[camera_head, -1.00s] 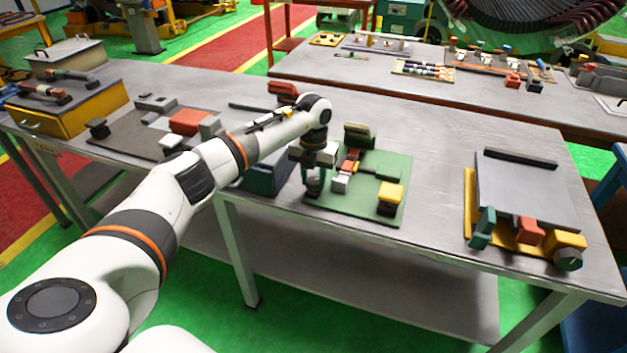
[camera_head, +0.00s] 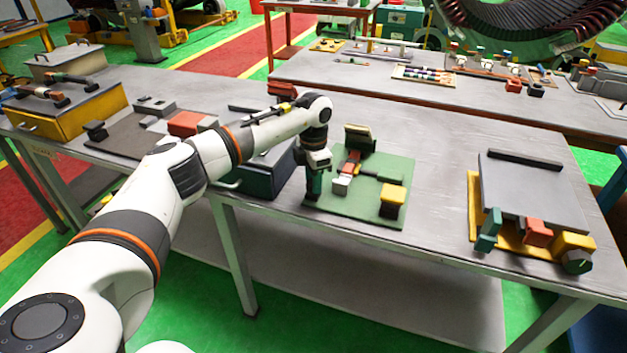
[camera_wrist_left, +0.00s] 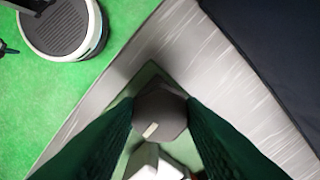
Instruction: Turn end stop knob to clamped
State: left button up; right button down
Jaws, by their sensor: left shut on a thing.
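The green fixture plate (camera_head: 355,208) lies near the front edge of the table, with small blocks on it. My left gripper (camera_head: 313,193) points down at the plate's left front corner. In the left wrist view, a dark grey many-sided knob (camera_wrist_left: 160,108) with a pale mark on its top sits between the two dark green fingers (camera_wrist_left: 160,118). The fingers are shut on the knob's sides. The gripper hides the knob in the head view. A white block (camera_head: 341,186) stands just right of the gripper. My right gripper is not in view.
A yellow-topped block (camera_head: 394,192) stands at the plate's right side. A dark box (camera_head: 262,180) is left of the gripper. Another fixture with a grey plate (camera_head: 522,190) is at the right. Bare table (camera_head: 440,160) lies between the two fixtures.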

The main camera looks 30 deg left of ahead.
pick_arm(q)
jog(key=shift+m, duration=0.6)
jog(key=o, duration=1)
notch_tip(320, 180, up, 12)
jog(key=shift+r+b, duration=0.1)
jog(key=shift+b, duration=0.9)
jog(key=shift+f, duration=0.2)
